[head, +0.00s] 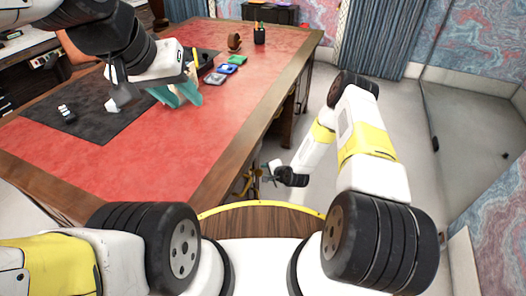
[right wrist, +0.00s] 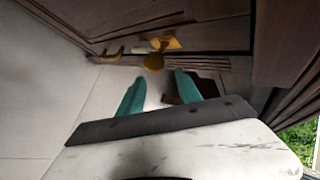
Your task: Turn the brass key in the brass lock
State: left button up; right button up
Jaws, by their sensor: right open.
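In the head view my right gripper (head: 268,171) is low beside the desk's edge. My left gripper (head: 182,97) is above the desk top, its teal fingers apart and empty.
The red leather desk (head: 225,120) carries a dark mat (head: 85,128), small coloured boxes (head: 226,69), a brown round object (head: 234,42) and a pen cup (head: 259,36). Floor right of the desk is clear.

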aim_at(261, 173)
jog(key=shift+s+a+f, duration=0.1)
jog(key=shift+a+f, duration=0.3)
jog(key=shift+f, duration=0.45)
jog(key=x, duration=0.7)
jog(key=shift+a, duration=0.1)
